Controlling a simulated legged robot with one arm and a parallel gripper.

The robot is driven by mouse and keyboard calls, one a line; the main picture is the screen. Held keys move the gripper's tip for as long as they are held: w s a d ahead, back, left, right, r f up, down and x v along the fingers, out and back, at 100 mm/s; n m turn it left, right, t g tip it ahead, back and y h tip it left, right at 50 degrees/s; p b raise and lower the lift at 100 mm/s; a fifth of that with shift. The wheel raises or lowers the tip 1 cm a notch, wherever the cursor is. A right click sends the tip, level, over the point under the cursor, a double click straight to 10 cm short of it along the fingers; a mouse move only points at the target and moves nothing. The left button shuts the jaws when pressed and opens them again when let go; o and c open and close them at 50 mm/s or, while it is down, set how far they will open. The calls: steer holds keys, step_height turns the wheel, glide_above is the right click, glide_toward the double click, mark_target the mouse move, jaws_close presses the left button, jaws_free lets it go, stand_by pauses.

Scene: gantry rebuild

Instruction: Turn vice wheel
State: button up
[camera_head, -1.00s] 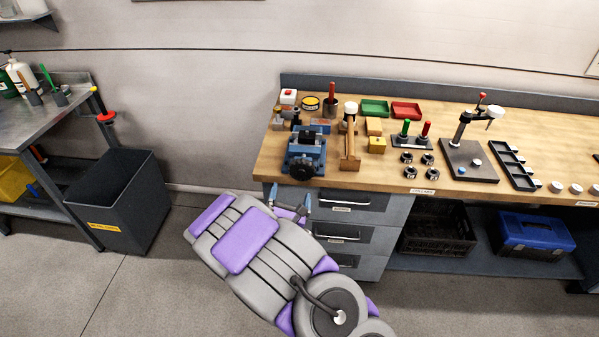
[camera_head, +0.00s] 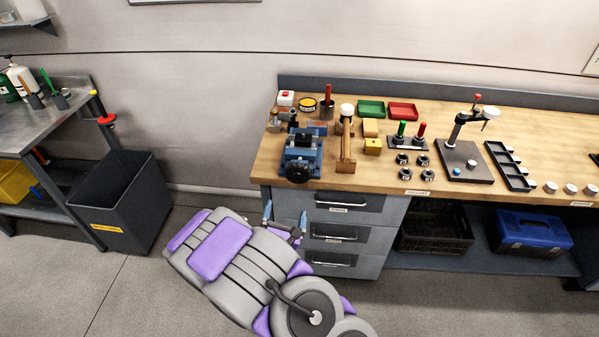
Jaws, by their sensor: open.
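The blue vice (camera_head: 302,148) stands at the left front of the wooden workbench. Its dark round wheel (camera_head: 298,172) faces me at the bench's front edge. My gripper (camera_head: 285,214) is open, its two blue fingers pointing up in front of the drawer unit. It is below the wheel and a little to its left, apart from it in the picture. Nothing shows between the fingers. My grey and purple arm hides part of the floor and the lower drawer front.
A mallet (camera_head: 346,140) stands close to the right of the vice. Drawer handles (camera_head: 348,204) jut out below the bench top. A dark bin (camera_head: 120,200) stands on the floor at left. Several small dark round parts (camera_head: 403,159) lie on the bench further right.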

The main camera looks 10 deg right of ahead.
steer(key=p+v, duration=0.2)
steer(key=a+p+v, duration=0.1)
steer(key=p+v, duration=0.1)
steer(key=v, duration=0.1)
steer(key=shift+w+a, duration=0.1)
stand_by(0.6)
steer(key=shift+p, duration=0.3)
steer(key=shift+d+p, duration=0.4)
steer(key=shift+p, duration=0.1)
steer(key=shift+a, duration=0.2)
steer(key=p+v, duration=0.3)
steer(key=v, duration=1.4)
steer(key=shift+s, duration=0.2)
